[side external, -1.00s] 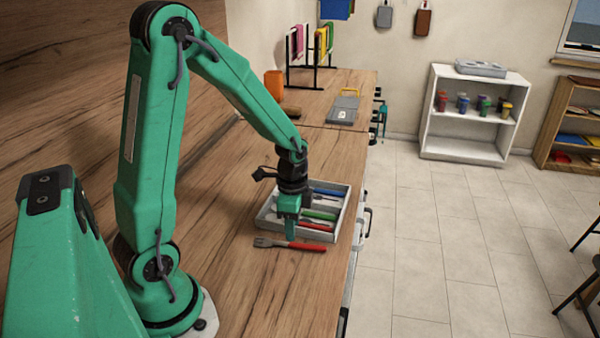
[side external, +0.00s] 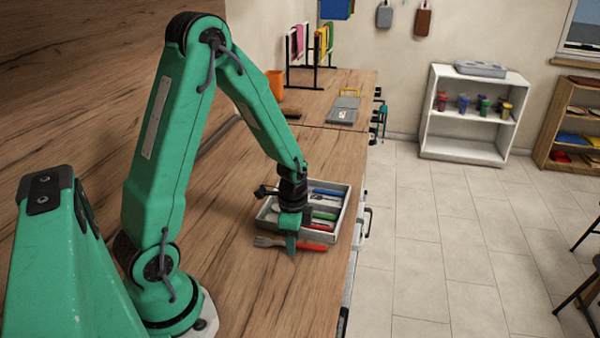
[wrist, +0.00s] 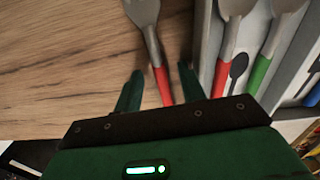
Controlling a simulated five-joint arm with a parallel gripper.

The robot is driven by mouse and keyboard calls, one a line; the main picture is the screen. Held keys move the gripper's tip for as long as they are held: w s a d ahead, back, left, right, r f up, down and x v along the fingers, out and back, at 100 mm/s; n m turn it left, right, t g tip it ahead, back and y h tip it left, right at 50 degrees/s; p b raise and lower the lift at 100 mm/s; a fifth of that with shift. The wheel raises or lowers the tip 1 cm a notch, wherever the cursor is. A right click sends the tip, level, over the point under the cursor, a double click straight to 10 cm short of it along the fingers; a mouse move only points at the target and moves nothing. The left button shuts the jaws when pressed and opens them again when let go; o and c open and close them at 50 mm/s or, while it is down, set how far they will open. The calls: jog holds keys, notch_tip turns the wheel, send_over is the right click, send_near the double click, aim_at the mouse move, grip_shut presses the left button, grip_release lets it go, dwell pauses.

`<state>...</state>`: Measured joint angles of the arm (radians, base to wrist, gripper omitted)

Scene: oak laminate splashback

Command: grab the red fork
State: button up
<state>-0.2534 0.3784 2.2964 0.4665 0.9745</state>
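The red fork (side external: 311,246) lies on the wooden counter just outside the cutlery tray. Its grey metal head (side external: 266,241) points left in the side view. In the wrist view its red handle (wrist: 163,84) lies between the two green fingers. My gripper (side external: 291,250) points down over the handle. In the wrist view my gripper (wrist: 160,70) is open, with a gap between the handle and each finger. The lower handle end is hidden behind the gripper body there. I cannot tell exactly how high the fingertips are above the counter.
A grey cutlery tray (side external: 340,232) stands right beside the fork, holding utensils with red, green and blue handles. Its wall (wrist: 204,45) is close to my right-hand finger. The counter to the left is clear. The counter edge lies just right of the tray.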

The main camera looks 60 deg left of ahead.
grip_shut()
jog(key=shift+r, duration=0.1)
dwell(0.4)
jog(key=shift+r, duration=0.65)
notch_tip(320, 180, up, 3)
jog(key=shift+f, duration=0.15)
jog(key=s+d+r, duration=0.3)
jog(key=d+r, duration=0.3)
jog(key=d, duration=0.5)
jog(key=shift+s+r, duration=0.15)
jog(key=shift+r, duration=0.25)
jog(key=shift+d, duration=0.1)
